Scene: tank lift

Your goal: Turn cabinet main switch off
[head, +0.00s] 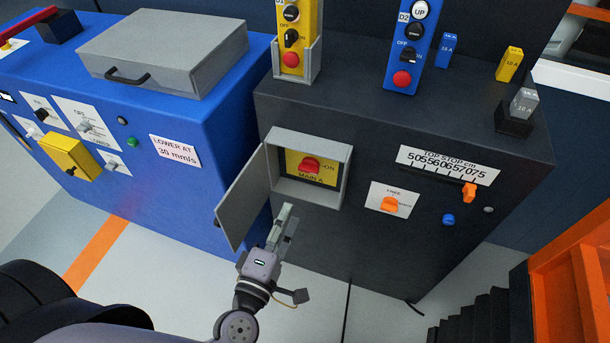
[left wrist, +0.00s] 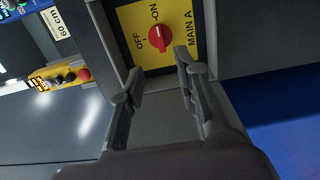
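The main switch is a red knob (head: 310,166) on a yellow plate marked ON and MAIN A, inside a small grey box (head: 342,192) on the black cabinet's front. The box door (head: 246,199) hangs open to the left. In the left wrist view, the knob (left wrist: 158,38) sits beside the words ON and OFF, and its long axis appears to lie toward ON. My left gripper (head: 289,215) is just below and in front of the box, apart from the knob. Its fingers (left wrist: 158,68) are spread and empty. My right gripper is not in view.
The black cabinet (head: 300,240) also bears an orange knob (head: 389,204), an orange slider (head: 469,191) and a blue button (head: 448,219). Yellow (head: 295,30) and blue (head: 408,45) control pendants stand on top. A blue cabinet (head: 215,120) is at left.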

